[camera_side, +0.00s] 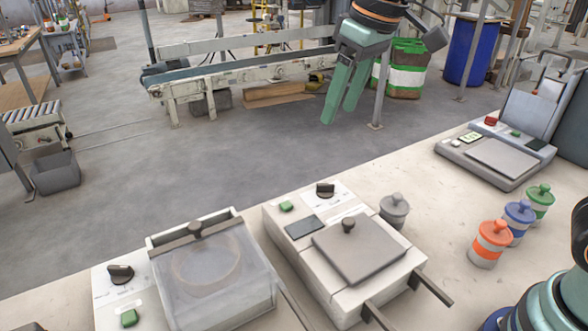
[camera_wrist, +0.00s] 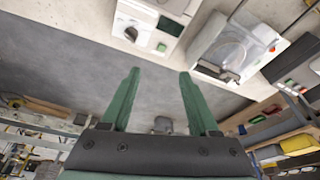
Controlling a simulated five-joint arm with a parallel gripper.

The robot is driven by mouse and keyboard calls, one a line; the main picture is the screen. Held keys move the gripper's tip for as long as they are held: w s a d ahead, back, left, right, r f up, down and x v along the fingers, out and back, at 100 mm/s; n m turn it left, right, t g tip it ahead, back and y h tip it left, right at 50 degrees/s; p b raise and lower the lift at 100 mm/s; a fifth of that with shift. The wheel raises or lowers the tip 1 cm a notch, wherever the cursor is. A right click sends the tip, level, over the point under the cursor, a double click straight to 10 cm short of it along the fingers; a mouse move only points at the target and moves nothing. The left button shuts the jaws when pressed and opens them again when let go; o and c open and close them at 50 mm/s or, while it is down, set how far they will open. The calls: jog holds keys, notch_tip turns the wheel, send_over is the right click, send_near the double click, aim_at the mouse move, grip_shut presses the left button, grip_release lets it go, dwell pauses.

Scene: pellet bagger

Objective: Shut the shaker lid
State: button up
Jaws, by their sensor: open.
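The shaker seems to be the machine at front left with a clear, box-like cover (camera_side: 232,290), a dark knob (camera_side: 195,229) at its back edge and a round ring showing through. The cover also appears at upper right in the wrist view (camera_wrist: 211,38). I cannot tell for sure whether this lid is raised or down. My gripper (camera_side: 338,115) hangs above the floor behind the bench, well away from the shaker. Its two green fingers are apart with nothing between them, as in the wrist view (camera_wrist: 159,73).
A white machine with a grey knobbed plate (camera_side: 358,249) stands right of the shaker. A grey lidded jar (camera_side: 394,212) is behind it. Orange (camera_side: 489,246), blue (camera_side: 519,220) and green (camera_side: 539,203) jars stand right, near a scale (camera_side: 502,157). A conveyor (camera_side: 240,78) is behind.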

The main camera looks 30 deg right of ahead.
jog(key=shift+s+d, duration=0.1)
jog(key=shift+d, duration=0.05)
jog(key=n+y, duration=0.2)
jog(key=n, duration=0.3)
send_near(197, 223)
jog(key=shift+t, duration=0.3)
jog(key=x, duration=0.7)
jog(key=shift+s+f, duration=0.2)
jog(key=shift+f, duration=0.25)
grip_shut()
jog(key=shift+w, duration=0.1)
dwell(0.3)
